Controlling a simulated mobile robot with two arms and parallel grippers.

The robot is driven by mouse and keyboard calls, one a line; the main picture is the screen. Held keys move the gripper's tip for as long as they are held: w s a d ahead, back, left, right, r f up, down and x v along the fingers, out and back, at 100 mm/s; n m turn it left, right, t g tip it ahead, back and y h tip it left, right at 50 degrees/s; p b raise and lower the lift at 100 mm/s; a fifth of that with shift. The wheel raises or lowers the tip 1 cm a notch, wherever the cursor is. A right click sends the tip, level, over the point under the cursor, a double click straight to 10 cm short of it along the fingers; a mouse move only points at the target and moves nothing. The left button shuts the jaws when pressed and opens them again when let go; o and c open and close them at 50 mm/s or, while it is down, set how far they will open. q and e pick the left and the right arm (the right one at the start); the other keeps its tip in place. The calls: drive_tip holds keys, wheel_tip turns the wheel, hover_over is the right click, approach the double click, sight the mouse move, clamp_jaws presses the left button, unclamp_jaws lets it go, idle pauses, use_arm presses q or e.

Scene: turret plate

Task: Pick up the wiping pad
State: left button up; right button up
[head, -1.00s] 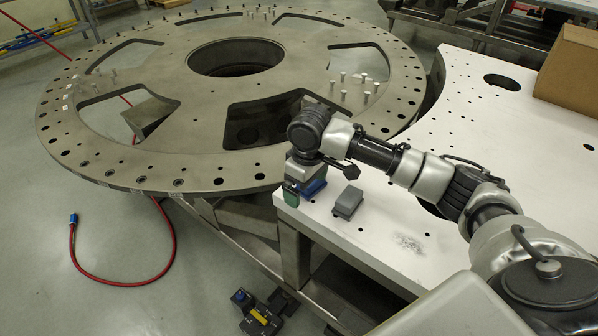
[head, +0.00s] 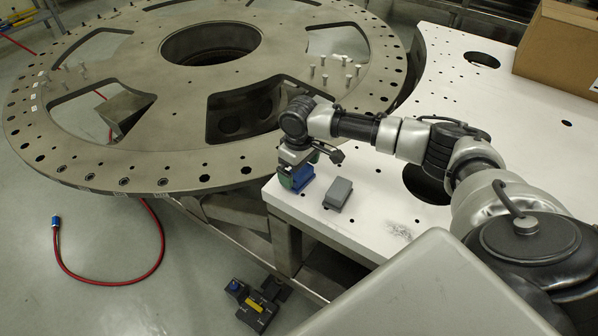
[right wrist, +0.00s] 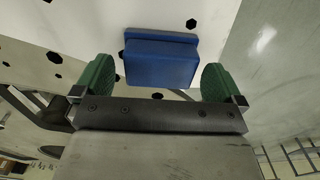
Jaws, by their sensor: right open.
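The wiping pad appears to be the blue block (head: 302,179) on the near left corner of the white table; I cannot be sure from its look alone. In the right wrist view the blue block (right wrist: 162,62) has a wider flat base and lies ahead of and between the two green fingers, with a gap on each side. My right gripper (head: 296,172) is over it, jaws pointing down, and partly hides it. In the right wrist view my right gripper (right wrist: 157,84) is open and holds nothing. My left gripper is not in view.
A grey block (head: 338,193) lies on the white table (head: 375,205), just right of my right gripper. The large round metal plate (head: 160,160) is close on the left. A cardboard box (head: 560,50) stands at the back right. The table's front edge is close by.

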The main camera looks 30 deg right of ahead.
sight(304, 171)
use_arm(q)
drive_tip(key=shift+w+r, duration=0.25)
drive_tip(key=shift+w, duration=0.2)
use_arm(e)
drive_tip(key=shift+f, duration=0.9)
drive_tip(key=shift+c, duration=0.2)
drive_tip(key=c, duration=0.7)
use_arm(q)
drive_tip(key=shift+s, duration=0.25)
use_arm(e)
drive_tip(key=shift+r, duration=0.1)
